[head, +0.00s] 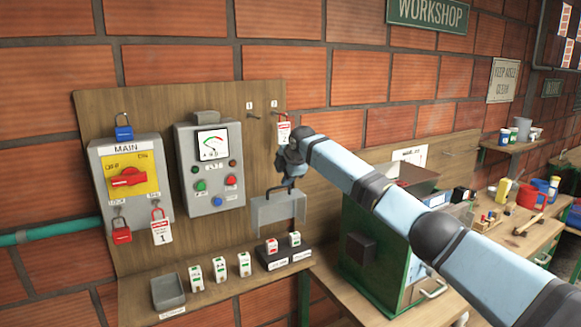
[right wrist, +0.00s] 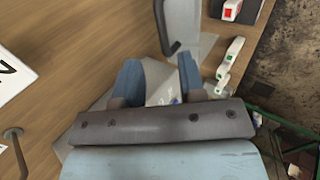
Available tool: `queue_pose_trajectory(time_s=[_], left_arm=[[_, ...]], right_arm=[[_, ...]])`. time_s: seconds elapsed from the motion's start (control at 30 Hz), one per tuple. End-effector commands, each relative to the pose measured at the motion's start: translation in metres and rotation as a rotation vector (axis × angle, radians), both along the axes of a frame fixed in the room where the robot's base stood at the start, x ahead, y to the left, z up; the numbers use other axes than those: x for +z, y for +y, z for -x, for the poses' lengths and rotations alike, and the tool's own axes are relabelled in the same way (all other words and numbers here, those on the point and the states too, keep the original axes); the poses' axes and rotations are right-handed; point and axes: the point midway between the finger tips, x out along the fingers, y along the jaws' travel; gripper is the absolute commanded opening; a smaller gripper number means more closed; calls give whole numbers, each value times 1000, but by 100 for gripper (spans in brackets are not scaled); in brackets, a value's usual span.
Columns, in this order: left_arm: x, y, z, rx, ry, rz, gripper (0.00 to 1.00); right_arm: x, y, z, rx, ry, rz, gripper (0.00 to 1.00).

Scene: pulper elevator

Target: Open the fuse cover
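The grey fuse cover (head: 279,211) is on the right part of the wooden board, with a dark handle along its upper edge. In the right wrist view, a dark grey bar, which looks like its handle (right wrist: 170,35), lies just ahead of the fingertips. My right gripper (head: 290,178) is at the cover's upper right and partly hidden by its own arm. In the wrist view its two blue fingers (right wrist: 158,75) stand apart, with no object clearly clamped between them. Whether a finger touches the handle cannot be told. My left gripper is not in view.
Left of the cover are a meter box (head: 210,165) and a MAIN switch box (head: 130,185) with padlocks. Fuses (head: 220,270) and a black holder (head: 283,254) sit on the ledge below. A tag (head: 283,132) hangs above. A green-framed machine (head: 375,245) stands to the right.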

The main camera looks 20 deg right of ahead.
Motion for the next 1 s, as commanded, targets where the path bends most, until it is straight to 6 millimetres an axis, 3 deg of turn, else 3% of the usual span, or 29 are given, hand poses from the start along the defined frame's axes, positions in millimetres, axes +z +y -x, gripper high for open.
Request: queue_pose_trajectory(time_s=[0.2, 0.4, 0.9, 1.0], left_arm=[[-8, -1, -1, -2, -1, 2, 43], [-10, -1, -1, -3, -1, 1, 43], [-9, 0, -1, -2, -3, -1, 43], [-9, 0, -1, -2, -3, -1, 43]], right_arm=[[31, -2, 25, 1, -2, 0, 37], [44, -3, 35, 0, -1, 0, 37], [45, -3, 36, 0, 0, 0, 37], [33, 3, 36, 0, 3, -8, 37]])
